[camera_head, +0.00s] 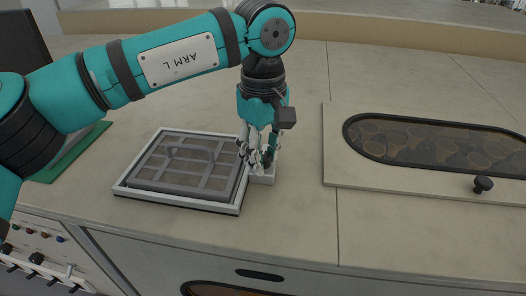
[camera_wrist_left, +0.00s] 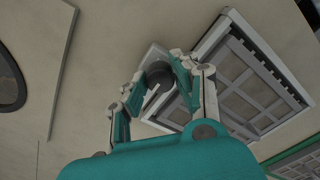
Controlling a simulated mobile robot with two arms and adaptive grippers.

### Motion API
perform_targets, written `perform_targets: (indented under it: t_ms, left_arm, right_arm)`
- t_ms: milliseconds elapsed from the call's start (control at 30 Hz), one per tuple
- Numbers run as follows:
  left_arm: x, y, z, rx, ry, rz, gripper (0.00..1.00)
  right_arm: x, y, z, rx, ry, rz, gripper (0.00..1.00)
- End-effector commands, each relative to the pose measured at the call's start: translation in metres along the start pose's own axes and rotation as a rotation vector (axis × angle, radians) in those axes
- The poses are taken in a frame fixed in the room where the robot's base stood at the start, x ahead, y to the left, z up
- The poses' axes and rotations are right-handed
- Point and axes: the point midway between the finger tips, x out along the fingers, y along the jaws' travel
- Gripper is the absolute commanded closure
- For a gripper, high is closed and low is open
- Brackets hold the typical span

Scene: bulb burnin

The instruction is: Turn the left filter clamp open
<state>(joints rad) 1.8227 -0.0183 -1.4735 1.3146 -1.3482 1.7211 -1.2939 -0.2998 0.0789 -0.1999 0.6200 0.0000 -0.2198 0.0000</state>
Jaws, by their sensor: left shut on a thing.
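The filter (camera_head: 141,194) is a grey grid panel with a handle, in a white frame on the counter. Its white rim also shows in the left wrist view (camera_wrist_left: 210,38). The clamp is a dark round knob (camera_wrist_left: 160,72) on a small pale block (camera_head: 263,179) at the right side of the frame in the head view. My left gripper (camera_head: 259,160) points down over the block, its fingers shut on the clamp knob; in the wrist view the fingers (camera_wrist_left: 160,82) sit on both sides of it. The fingers mostly hide the knob in the head view. My right gripper is not in view.
A pale panel (camera_head: 333,150) with a dark oval window and a black knob (camera_head: 482,184) lies to the right. A green mat (camera_head: 68,158) lies at the left behind my arm. The counter between the filter and the panel is clear.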

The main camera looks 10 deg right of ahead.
Motion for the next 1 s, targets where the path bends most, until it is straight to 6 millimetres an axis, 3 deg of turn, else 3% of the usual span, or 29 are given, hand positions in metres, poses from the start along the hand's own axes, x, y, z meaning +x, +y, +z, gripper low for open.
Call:
perform_targets:
  t_ms: [167,200,367,733,1000]
  left_arm:
    - [-0.001,0.0,0.0,0.001,0.001,0.001,1.0]
    - [-0.001,0.0,0.0,0.001,0.001,0.001,0.69]
    - [-0.001,0.0,0.0,0.0,0.0,0.001,0.49]
    - [-0.007,0.0,0.0,-0.001,0.001,0.002,0.49]
    - [-0.059,0.001,0.0,-0.001,0.002,0.003,0.49]
  right_arm:
    - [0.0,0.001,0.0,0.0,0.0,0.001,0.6]
    - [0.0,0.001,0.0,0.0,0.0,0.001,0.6]
    - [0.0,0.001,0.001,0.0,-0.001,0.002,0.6]
    - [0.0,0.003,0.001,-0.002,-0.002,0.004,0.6]
    - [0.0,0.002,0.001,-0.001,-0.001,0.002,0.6]
